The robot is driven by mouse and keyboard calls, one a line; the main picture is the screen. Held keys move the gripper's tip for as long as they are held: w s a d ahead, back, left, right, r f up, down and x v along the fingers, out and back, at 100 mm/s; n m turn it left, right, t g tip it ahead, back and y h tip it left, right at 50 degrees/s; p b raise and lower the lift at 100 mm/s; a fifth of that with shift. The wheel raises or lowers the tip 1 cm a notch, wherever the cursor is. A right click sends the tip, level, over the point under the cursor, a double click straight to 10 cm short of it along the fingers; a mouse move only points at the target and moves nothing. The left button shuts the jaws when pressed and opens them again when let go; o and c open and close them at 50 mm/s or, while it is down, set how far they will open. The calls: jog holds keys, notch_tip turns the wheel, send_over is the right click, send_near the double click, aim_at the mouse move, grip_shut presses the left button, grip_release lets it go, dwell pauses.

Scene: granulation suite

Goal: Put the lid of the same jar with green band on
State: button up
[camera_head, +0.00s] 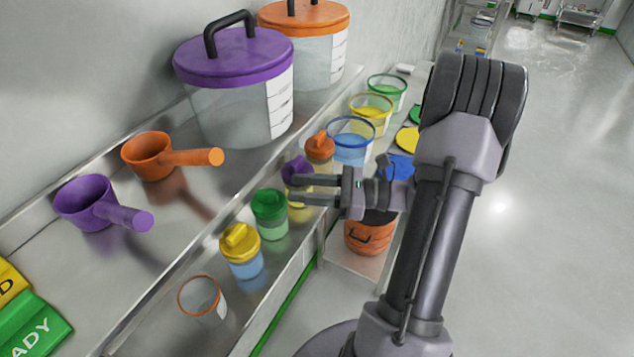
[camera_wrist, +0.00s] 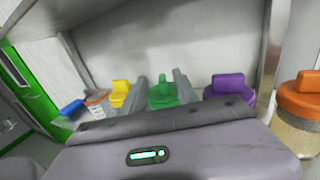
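An open, clear jar with a green band (camera_head: 387,88) at its rim stands at the far end of the lower shelf. A flat green disc (camera_head: 415,113) lies beside it, partly hidden by my arm. A small jar with a knobbed green lid (camera_head: 270,203) stands nearer, between yellow-lidded and purple-lidded jars; its green lid also shows in the wrist view (camera_wrist: 162,97). My gripper (camera_head: 292,189) is open and empty beside that lid. In the wrist view its two fingers (camera_wrist: 162,84) frame the green lid, with no visible grip on it.
Close neighbours are the yellow-lidded jar (camera_head: 240,250), the purple lid (camera_head: 296,170) and the orange-lidded jar (camera_head: 320,148). An open orange-rimmed jar (camera_head: 200,297) stands in front. Open blue-band (camera_head: 351,140) and yellow-band (camera_head: 371,110) jars stand farther back. The floor at right is clear.

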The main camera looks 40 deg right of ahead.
jog(key=v, duration=0.5)
jog(key=shift+p, duration=0.35)
